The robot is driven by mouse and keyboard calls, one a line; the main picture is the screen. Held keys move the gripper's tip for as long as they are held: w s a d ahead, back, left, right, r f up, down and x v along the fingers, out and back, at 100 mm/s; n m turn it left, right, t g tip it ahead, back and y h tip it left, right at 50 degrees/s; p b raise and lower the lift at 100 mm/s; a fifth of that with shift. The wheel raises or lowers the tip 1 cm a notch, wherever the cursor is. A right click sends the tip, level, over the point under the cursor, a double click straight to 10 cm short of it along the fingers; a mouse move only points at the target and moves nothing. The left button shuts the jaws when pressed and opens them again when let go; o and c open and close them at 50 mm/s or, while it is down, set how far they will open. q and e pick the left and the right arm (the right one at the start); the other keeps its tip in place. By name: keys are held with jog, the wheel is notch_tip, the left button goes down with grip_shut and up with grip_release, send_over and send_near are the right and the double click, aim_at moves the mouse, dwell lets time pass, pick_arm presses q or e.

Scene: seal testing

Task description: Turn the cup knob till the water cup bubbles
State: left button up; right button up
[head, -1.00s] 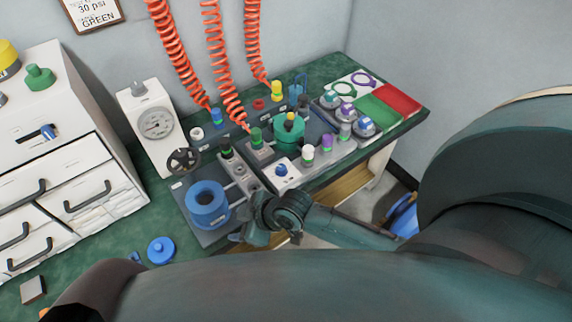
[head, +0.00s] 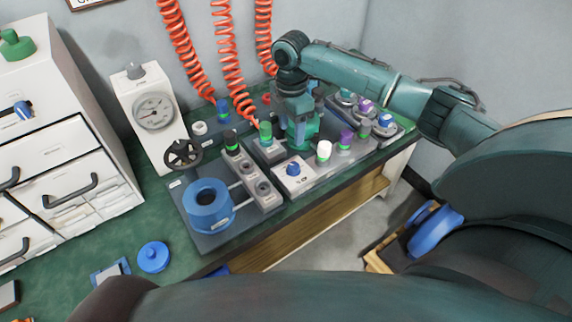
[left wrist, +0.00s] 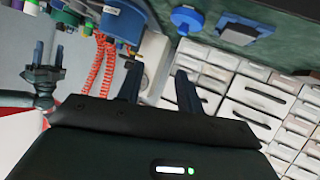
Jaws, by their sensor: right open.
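A blue knob (head: 293,169) sits on a small white block at the bench's front middle. A blue, thick-walled round cup (head: 208,205) stands left of it; I cannot tell whether it holds water or bubbles. The blue cup also shows in the left wrist view (left wrist: 122,22). My right gripper (head: 299,143) points down over the green round vessel (head: 303,133), behind the blue knob; it is open, its fingertips partly hidden. My left gripper (left wrist: 158,80) shows in the left wrist view with its fingers apart and nothing between them. It is not visible in the head view.
A gauge box (head: 154,112) and a black handwheel (head: 183,155) stand behind the blue cup. Red coiled hoses (head: 232,85) hang behind. White-capped (head: 324,150) and purple-capped fittings stand right of the knob. A blue lid (head: 153,257) lies at the front left, near drawers (head: 72,165).

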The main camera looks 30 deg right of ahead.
aim_at(293, 165)
jog(key=f+b, duration=0.1)
jog(key=f, duration=1.1)
jog(key=shift+s+d+b, duration=0.15)
jog(key=shift+d+b, duration=0.05)
jog(key=shift+b, duration=0.15)
jog(key=shift+f, duration=0.5)
pick_arm(q)
jog(key=shift+s+a+r+t, duration=0.1)
jog(key=shift+s+a+t, duration=0.2)
jog(key=shift+s+a, duration=0.15)
pick_arm(e)
jog(key=c, duration=1)
pick_arm(q)
jog(key=shift+d, duration=0.15)
jog(key=shift+r, duration=0.1)
pick_arm(e)
jog(key=shift+r, duration=0.1)
